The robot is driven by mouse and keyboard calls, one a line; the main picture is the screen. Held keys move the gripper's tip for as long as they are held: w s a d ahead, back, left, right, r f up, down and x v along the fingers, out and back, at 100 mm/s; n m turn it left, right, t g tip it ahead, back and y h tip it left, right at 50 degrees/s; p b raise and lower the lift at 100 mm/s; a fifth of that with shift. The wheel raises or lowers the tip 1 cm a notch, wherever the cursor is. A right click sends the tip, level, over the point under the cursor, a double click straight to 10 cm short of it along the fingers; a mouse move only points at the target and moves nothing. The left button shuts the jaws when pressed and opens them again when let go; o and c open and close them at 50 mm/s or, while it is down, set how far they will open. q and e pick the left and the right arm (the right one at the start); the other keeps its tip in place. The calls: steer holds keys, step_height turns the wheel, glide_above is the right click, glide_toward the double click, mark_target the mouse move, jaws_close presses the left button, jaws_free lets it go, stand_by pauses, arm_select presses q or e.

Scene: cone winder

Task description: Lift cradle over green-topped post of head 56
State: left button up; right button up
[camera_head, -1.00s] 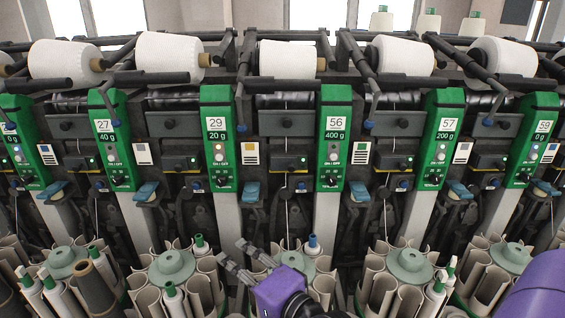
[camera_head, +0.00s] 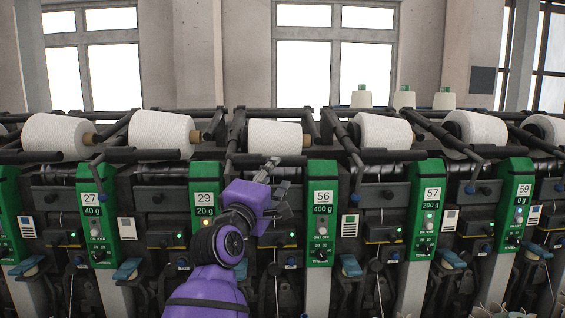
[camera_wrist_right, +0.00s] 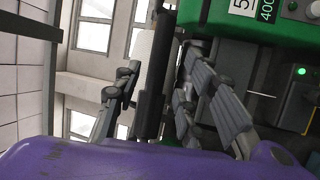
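Head 56 has a green-topped post (camera_head: 322,205) with its number and 400 g on the front; the green panel also shows at the upper right of the right wrist view (camera_wrist_right: 245,22). The cradle's dark bar (camera_head: 250,160) lies just left of the post top, below a white cone (camera_head: 275,138). My right gripper (camera_head: 277,176) is raised at this bar, left of the post. In the right wrist view its fingers are open (camera_wrist_right: 158,95), with the dark bar (camera_wrist_right: 153,75) showing between them. Contact cannot be told. My left gripper is not in view.
The post of head 29 (camera_head: 205,200) stands left, partly behind my right arm. The post of head 57 (camera_head: 427,205) stands right. Neighbouring cradles with white cones (camera_head: 383,133) line the machine top. Open room lies above the cones, before the windows.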

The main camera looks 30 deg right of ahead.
mark_target(281, 163)
steer(key=x, duration=0.3)
steer(key=p+x, duration=0.1)
steer(key=x, duration=0.2)
steer(key=shift+d+r+p, duration=0.2)
steer(key=shift+r+p, duration=0.05)
steer(key=shift+p, duration=0.05)
steer(key=shift+w+d, duration=0.25)
steer(key=shift+d, duration=0.15)
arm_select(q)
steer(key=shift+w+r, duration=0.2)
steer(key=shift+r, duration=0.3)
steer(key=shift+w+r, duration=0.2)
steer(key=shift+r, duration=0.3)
arm_select(e)
jaws_close()
steer(key=shift+w, duration=0.1)
